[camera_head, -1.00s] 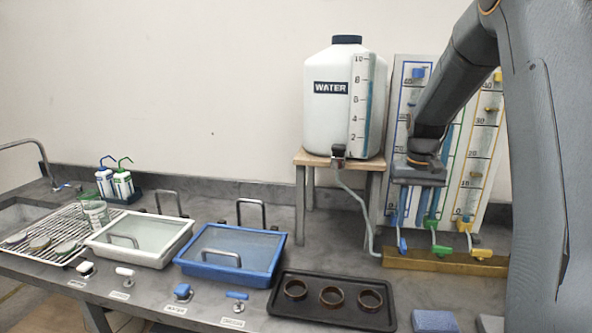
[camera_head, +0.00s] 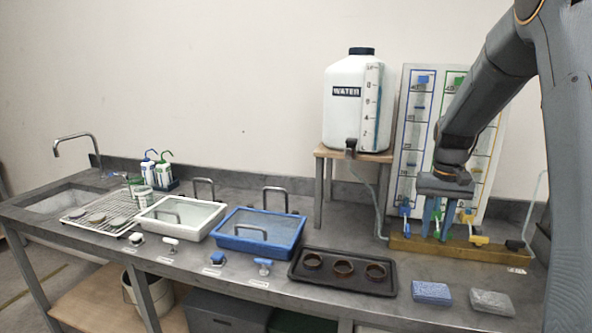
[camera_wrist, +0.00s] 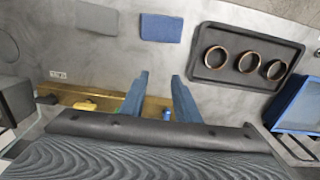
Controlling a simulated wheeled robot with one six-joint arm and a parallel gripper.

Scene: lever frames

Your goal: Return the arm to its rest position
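My gripper (camera_head: 437,217) hangs pointing down in front of the brass valve bar (camera_head: 460,250) and the gauge board (camera_head: 412,110) at the right of the bench. In the wrist view my gripper (camera_wrist: 160,90) shows two blue fingers spread apart, with only bench surface seen between the tips. The fingers and the grey palm hide part of the valves, including most of the green one. A blue valve lever (camera_head: 405,211) and a yellow valve lever (camera_head: 478,240) show on either side of my fingers.
A white water tank (camera_head: 345,115) stands on a wooden stand (camera_head: 340,153) left of my arm. A black tray (camera_head: 330,283) with three brown rings lies in front. A blue sponge (camera_head: 431,292) and a grey sponge (camera_head: 492,302) lie beside it. Blue (camera_head: 290,240) and white (camera_head: 205,225) lidded basins sit further left.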

